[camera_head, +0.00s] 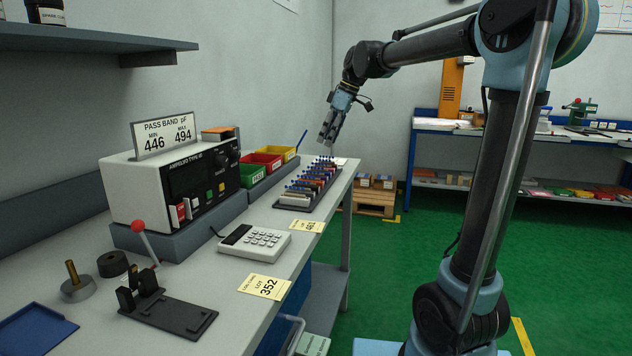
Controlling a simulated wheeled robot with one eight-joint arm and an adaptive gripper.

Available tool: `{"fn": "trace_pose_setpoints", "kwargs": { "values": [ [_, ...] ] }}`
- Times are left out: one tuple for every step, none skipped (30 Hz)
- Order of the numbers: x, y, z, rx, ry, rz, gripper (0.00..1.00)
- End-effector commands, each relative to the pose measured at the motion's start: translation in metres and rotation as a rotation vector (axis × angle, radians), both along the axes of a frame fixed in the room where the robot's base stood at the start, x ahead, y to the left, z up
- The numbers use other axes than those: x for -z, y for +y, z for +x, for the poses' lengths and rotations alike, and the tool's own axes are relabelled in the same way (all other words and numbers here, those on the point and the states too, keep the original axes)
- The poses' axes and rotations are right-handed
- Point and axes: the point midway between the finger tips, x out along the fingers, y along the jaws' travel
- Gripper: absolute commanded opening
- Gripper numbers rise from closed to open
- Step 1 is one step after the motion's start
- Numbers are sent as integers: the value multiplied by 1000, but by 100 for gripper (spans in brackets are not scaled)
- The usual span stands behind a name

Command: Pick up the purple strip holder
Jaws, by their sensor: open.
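A dark rack (287,205) near the far end of the workbench holds a row of small strip holders (312,182) in several colours, among them white, orange, red and blue. They are small and overlap, so I cannot tell for certain which one is purple. My gripper (326,142) hangs in the air above the far end of the rack, with its fingers pointing down. It is open, with nothing seen between its fingers, and is apart from the holders.
Green, red and yellow bins (263,161) stand left of the rack, by a white tester (150,190). A calculator-like keypad (254,241) and a lever fixture (170,312) are nearer. A wall shelf (85,40) overhangs the upper left. Green floor at right is open.

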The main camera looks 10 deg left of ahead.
Motion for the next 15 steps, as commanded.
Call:
{"fn": "trace_pose_setpoints", "kwargs": {
  "values": [
    [9, 4, 0, -1, 0, 0, 42],
    [14, 6, 1, -1, 0, 0, 42],
    [20, 8, 1, -1, 0, 0, 42],
    [25, 10, 1, 0, 0, -1, 42],
    [30, 12, 1, 0, 0, -1, 42],
    [37, 15, 2, 1, 1, -1, 42],
    [42, 17, 2, 0, 0, -1, 42],
    [46, 19, 3, 0, 0, -1, 42],
    [52, 21, 3, 0, 0, -1, 42],
    [56, 22, 3, 0, 0, -1, 42],
    [59, 24, 3, 0, 0, -1, 42],
    [63, 25, 4, 0, 0, -1, 42],
    [65, 26, 4, 1, 1, -1, 42],
    [68, 27, 4, 1, 1, -1, 42],
    [70, 27, 4, 1, 1, -1, 42]
  ]
}}
